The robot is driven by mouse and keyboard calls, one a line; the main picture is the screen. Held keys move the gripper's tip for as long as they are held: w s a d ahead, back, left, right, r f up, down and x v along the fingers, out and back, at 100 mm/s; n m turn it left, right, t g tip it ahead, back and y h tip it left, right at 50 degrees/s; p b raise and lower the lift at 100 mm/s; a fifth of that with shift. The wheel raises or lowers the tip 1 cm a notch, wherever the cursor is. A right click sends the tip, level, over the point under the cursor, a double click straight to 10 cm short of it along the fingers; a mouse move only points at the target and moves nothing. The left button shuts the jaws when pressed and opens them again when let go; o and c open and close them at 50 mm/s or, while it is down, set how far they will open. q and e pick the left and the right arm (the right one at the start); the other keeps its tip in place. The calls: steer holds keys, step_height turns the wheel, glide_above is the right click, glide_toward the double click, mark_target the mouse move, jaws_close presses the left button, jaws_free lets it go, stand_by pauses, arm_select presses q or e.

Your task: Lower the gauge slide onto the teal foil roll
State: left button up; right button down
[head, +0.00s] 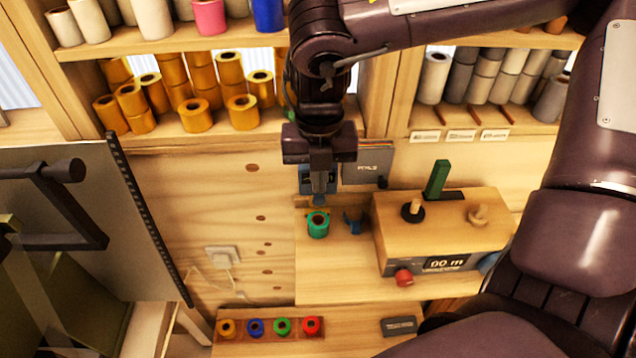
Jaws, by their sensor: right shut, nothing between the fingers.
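The teal foil roll (318,225) stands upright on the wooden bench, its open core facing up. Directly behind and above it is a gauge with a blue body (307,181), mostly covered by my gripper. A small blue part (319,201), perhaps the slide's end, shows just above the roll; I cannot tell whether it touches the roll. My right gripper (319,190) points down in front of the gauge, over the roll, with its fingers shut and nothing between them. My left gripper is not in view.
A wooden counter box (440,222) with a green lever, knobs and a display stands right of the roll. A blue holder (353,221) sits between them. A rack of coloured rolls (270,327) lies below. Shelves of rolls (197,115) stand behind; a grey panel (95,220) is at left.

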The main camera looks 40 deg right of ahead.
steer(key=shift+f+b, duration=1.25)
steer(key=shift+f, duration=0.15)
steer(key=shift+r, duration=0.1)
steer(key=s+a+r, duration=0.1)
steer(key=s+r+p, duration=0.1)
steer(key=s, duration=0.1)
steer(key=s+a+r, duration=0.1)
steer(key=shift+s+a, duration=0.15)
steer(key=shift+a, duration=0.2)
stand_by(0.3)
